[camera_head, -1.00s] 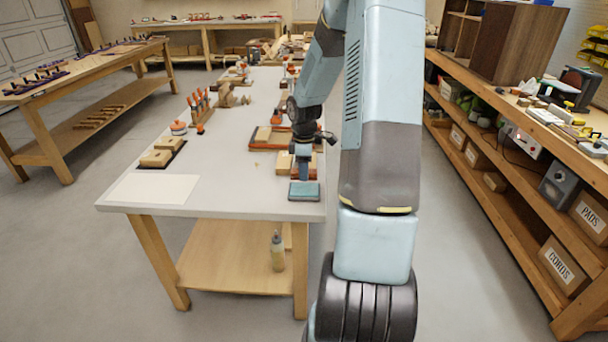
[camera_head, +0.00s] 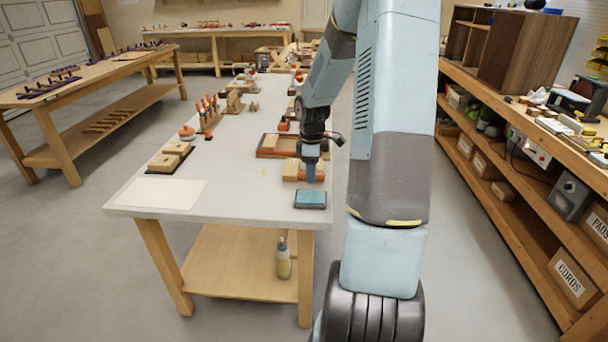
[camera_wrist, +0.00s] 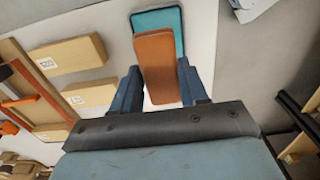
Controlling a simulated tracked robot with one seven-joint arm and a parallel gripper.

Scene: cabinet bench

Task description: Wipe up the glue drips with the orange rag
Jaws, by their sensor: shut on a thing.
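My gripper (camera_head: 311,176) is low over the near right part of the grey bench. In the wrist view its two blue fingers (camera_wrist: 160,88) are shut on the orange rag (camera_wrist: 155,55), a flat folded brownish-orange pad. A teal pad or shallow tray (camera_head: 310,198) lies at the bench's near right corner, just in front of my gripper. It also shows behind the rag in the wrist view (camera_wrist: 160,18). I cannot tell whether the rag touches it. I cannot make out the glue drips clearly; a tiny faint mark shows on the bench left of my gripper.
Wooden blocks with orange clamp bars (camera_head: 278,146) stand behind and beside my gripper. A pale sheet (camera_head: 160,193) lies at the near left, with blocks on a dark mat (camera_head: 168,160) behind it. The middle of the bench is mostly clear. A bottle (camera_head: 283,260) stands on the lower shelf.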

